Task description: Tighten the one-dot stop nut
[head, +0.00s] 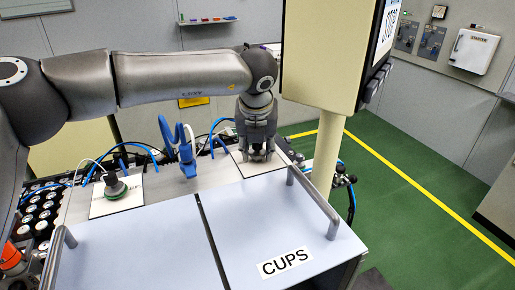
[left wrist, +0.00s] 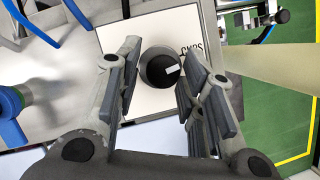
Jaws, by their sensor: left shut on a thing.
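My left gripper (head: 257,157) reaches down from above over a white plate at the back edge of the bench. In the left wrist view its two fingers (left wrist: 160,85) stand on either side of a dark round part (left wrist: 157,67) with a small white mark on top. The gripper is shut on this part, which sits upright on the white plate (left wrist: 135,38). I cannot make out a dot, so I cannot tell whether it is the one-dot stop nut. In the head view the fingers hide the part. My right gripper is not in view.
A green round part (head: 114,185) stands on another white plate (head: 130,205) to the left. Several round parts (head: 40,210) fill a rack at far left. A lid marked CUPS (head: 290,225) and a post (head: 326,150) are close by.

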